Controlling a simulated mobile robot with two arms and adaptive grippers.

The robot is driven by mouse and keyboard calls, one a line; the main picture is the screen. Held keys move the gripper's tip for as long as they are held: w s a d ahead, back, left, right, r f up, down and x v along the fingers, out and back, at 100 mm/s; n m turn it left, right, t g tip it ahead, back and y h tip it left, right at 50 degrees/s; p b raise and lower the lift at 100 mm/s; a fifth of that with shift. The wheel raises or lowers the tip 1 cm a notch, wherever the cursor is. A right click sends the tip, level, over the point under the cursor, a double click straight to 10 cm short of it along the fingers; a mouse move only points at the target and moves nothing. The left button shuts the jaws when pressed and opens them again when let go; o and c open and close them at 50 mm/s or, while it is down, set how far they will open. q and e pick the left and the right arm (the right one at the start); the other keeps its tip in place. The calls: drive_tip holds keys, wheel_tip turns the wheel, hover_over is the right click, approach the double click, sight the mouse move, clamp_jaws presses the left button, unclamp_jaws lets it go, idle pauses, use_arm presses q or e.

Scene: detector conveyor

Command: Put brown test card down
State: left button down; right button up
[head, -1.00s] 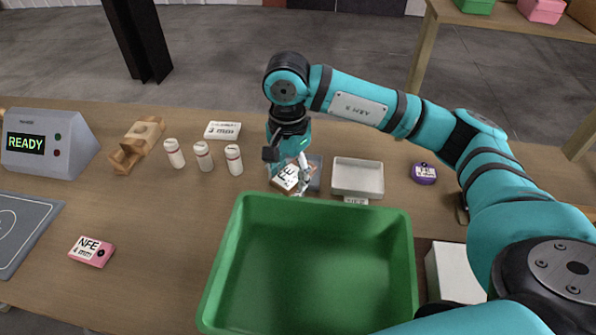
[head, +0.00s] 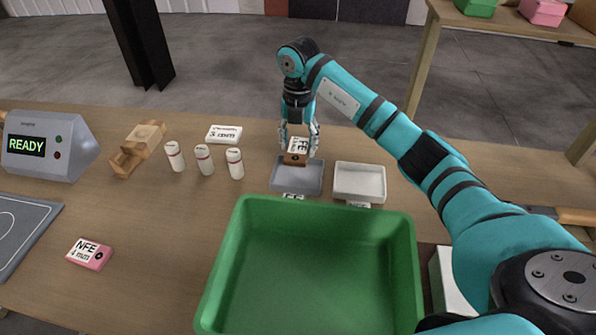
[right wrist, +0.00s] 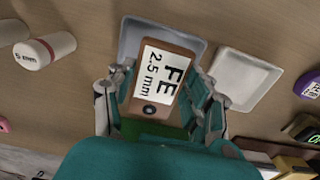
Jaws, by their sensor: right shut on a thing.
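The brown test card (head: 296,158), with a white label reading FE 2.5 mm, is held in my right gripper (head: 299,146). The gripper points down and is shut on the card's sides. In the head view the card is over the back part of the grey tray (head: 285,187). In the right wrist view the card (right wrist: 140,105) sits between the fingers and covers part of the grey tray (right wrist: 131,42). I cannot tell whether the card touches the tray. My left gripper is not in view.
A white tray (head: 359,183) stands just right of the grey one. A large green bin (head: 232,262) is in front. A READY detector (head: 50,147) stands far left.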

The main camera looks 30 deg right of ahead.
sight(298, 174)
wheel_tip(298, 174, down, 8)
drive_tip(key=shift+r+p, duration=0.15)
drive_tip(key=shift+p, duration=0.5)
drive_tip(key=shift+f, duration=0.2)
drive_tip(key=shift+f, duration=0.1)
drive_tip(key=o, duration=1.2)
drive_tip(key=shift+r, duration=0.25)
wheel_tip(298, 174, up, 10)
drive_tip(key=shift+r+b, duration=0.2)
drive_tip(key=shift+b, duration=0.95)
drive_tip(key=shift+r, duration=0.7)
